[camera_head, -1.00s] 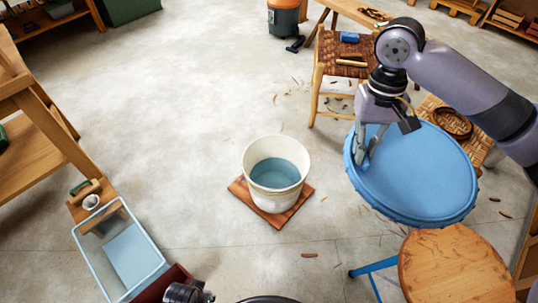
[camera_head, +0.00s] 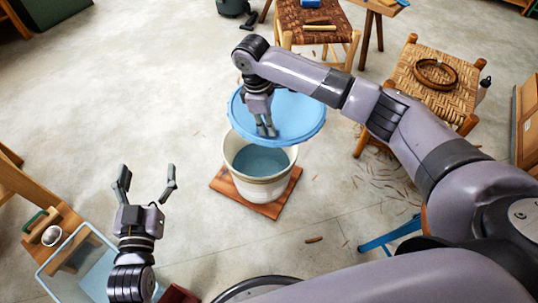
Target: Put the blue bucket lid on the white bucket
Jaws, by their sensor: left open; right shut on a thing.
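The round blue bucket lid (camera_head: 300,112) is held above the far side of the white bucket, nearly level. My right gripper (camera_head: 266,130) is shut on it; the exact grip on the lid is partly hidden by the fingers. The white bucket (camera_head: 232,168) stands upright on a reddish-brown board (camera_head: 222,188), with blue-grey contents showing inside. The lid overlaps the bucket's far rim in the picture; whether they touch I cannot tell. My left gripper (camera_head: 146,180) is open and empty, left of the bucket and above the floor.
A clear blue-rimmed bin (camera_head: 60,262) stands at the lower left by a wooden bench. A woven stool (camera_head: 405,82) with a brown ring stands at the right, another woven seat (camera_head: 310,22) at the back. The floor left of the bucket is clear.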

